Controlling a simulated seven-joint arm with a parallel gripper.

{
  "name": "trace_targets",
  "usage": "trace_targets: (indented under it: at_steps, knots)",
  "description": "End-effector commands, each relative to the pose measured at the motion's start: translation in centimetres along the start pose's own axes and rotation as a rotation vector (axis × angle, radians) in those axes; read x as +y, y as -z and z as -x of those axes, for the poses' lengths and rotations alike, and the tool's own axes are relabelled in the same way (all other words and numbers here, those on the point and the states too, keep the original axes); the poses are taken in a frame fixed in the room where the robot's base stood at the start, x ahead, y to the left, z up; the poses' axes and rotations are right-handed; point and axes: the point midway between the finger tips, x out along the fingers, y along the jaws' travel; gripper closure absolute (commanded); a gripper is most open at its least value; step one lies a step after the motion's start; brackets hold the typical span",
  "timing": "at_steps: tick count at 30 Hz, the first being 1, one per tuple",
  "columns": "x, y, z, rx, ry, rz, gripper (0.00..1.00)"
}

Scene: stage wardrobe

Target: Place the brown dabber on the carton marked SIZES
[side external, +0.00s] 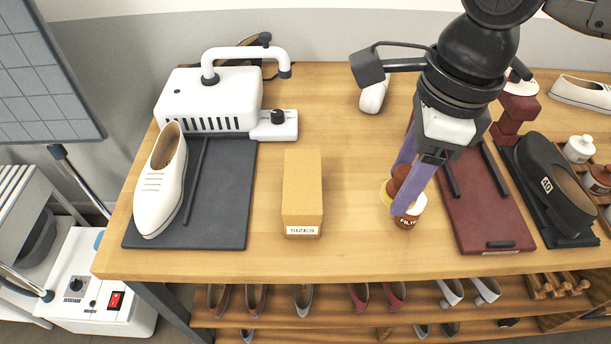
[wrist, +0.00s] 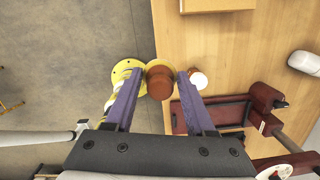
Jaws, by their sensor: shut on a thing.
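The brown dabber (side external: 398,181) is between the two purple fingers of my gripper (side external: 404,190), right of the carton. In the wrist view the rounded brown dabber (wrist: 159,82) fills the gap between the fingertips of my gripper (wrist: 158,84). My gripper is shut on it. The dabber's lower part is partly hidden by a finger in the side view. The tan carton marked SIZES (side external: 302,188) stands on the table, its top bare and its label facing front. A gap of bare wood separates it from my gripper.
A small labelled jar (side external: 408,221) is just below the fingertips. A dark red press (side external: 490,205) stands to the right, with a black shoe (side external: 556,188) beyond. A white shoe (side external: 160,185) lies on a dark mat (side external: 226,205) left of the carton.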

Motion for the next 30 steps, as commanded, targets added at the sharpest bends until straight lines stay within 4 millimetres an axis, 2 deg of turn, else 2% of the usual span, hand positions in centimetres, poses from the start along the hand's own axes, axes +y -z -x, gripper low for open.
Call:
trace_targets:
  at_steps: [2,5,20,24,30]
  knots:
    - [0.5,-0.7,-0.1,0.000,0.001,-0.003,0.98]
    - [0.3,-1.6,-0.7,0.001,0.000,-0.007,0.98]
    - [-3.5,-8.4,-5.3,0.000,0.001,-0.006,0.98]
    - [-4.4,-9.9,-8.1,0.001,0.000,-0.006,0.98]
    - [-5.2,-11.2,-10.2,-0.001,0.001,-0.006,0.98]
